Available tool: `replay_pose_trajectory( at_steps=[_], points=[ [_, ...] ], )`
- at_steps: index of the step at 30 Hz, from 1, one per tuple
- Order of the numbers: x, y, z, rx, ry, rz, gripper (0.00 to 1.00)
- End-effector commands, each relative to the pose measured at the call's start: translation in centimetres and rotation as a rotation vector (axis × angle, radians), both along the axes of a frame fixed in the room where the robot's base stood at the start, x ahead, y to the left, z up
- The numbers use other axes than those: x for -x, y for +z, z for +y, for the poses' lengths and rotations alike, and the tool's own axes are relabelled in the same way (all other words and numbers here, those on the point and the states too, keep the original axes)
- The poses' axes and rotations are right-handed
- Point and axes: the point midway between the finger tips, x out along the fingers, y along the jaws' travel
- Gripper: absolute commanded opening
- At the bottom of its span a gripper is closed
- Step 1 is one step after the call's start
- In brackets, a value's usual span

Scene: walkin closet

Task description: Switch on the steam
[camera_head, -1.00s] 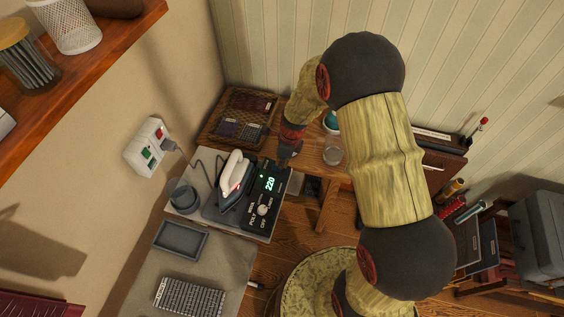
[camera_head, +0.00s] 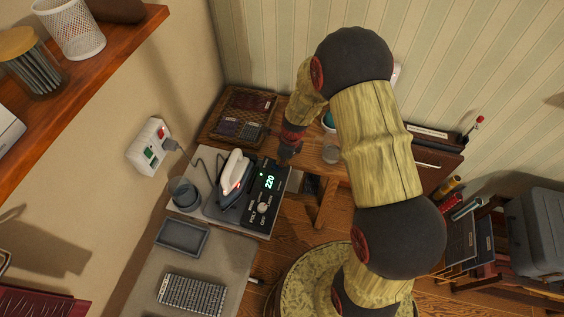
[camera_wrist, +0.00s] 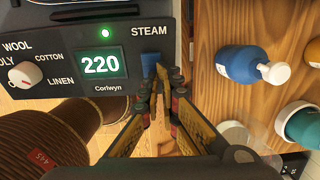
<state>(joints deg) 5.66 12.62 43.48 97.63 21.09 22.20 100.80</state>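The steam station is a black control panel (camera_head: 257,222) with a white iron (camera_head: 236,168) beside it, on a small table. In the wrist view the panel (camera_wrist: 95,90) shows a lit green "220" display (camera_wrist: 101,65), a lit green lamp (camera_wrist: 105,33) and a white fabric dial (camera_wrist: 25,74). Under the word STEAM is a blue switch (camera_wrist: 150,59), partly hidden by my fingertips. My gripper (camera_wrist: 165,76) looks shut and empty, its tips at the switch's lower right edge. I cannot tell whether they touch it. In the head view my gripper (camera_head: 287,153) is at the panel's far end.
A blue bottle (camera_wrist: 238,64) and a teal container (camera_wrist: 302,126) stand on the wood right of the panel. A wicker tray (camera_head: 215,128), a glass (camera_head: 331,153), a grey tray (camera_head: 181,237) and a wall socket (camera_head: 150,147) surround the station.

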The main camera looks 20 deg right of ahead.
Motion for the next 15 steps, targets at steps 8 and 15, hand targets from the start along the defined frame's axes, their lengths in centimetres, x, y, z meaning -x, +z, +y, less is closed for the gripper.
replay_pose_trajectory(
  at_steps=[8, 15],
  points=[
    [1.2, -0.8, 0.9, -0.004, 0.006, 0.035, 0.0],
    [0.7, -0.5, 1.6, -0.005, 0.007, 0.034, 0.0]
  ],
)
